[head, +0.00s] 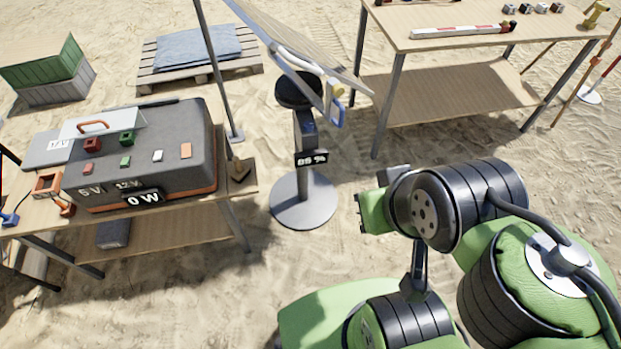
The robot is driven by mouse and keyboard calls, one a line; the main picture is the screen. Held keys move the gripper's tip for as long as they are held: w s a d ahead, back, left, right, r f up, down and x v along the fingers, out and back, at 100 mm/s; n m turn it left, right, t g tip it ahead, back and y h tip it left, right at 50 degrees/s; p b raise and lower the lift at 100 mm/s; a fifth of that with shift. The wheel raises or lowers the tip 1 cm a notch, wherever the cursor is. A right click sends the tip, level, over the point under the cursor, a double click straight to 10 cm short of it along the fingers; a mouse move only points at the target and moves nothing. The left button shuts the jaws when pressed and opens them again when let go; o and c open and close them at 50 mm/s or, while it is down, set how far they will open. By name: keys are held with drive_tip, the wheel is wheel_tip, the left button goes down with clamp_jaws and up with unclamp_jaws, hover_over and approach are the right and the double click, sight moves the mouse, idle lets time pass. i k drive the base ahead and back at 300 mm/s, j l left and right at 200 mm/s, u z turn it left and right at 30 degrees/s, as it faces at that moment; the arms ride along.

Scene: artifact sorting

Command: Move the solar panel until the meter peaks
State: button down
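The solar panel (288,32) is seen nearly edge-on and tilted at the top middle, on a dark post with a round grey base (303,203). A blue handle (338,110) and a yellow part hang at its lower right edge. A small meter display (311,159) on the post reads what looks like 85 %.
A table (455,38) with a red-white bar and small blocks stands at upper right. The power box (155,140) sits on a low left table beside a thin pole. Sand around the base is clear.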

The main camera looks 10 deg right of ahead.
sight(300, 52)
drive_tip(key=i+j+u, duration=0.25)
drive_tip(key=i, duration=0.2)
drive_tip(key=i+j+u, duration=0.3)
drive_tip(key=i, duration=0.15)
drive_tip(key=l, duration=0.1)
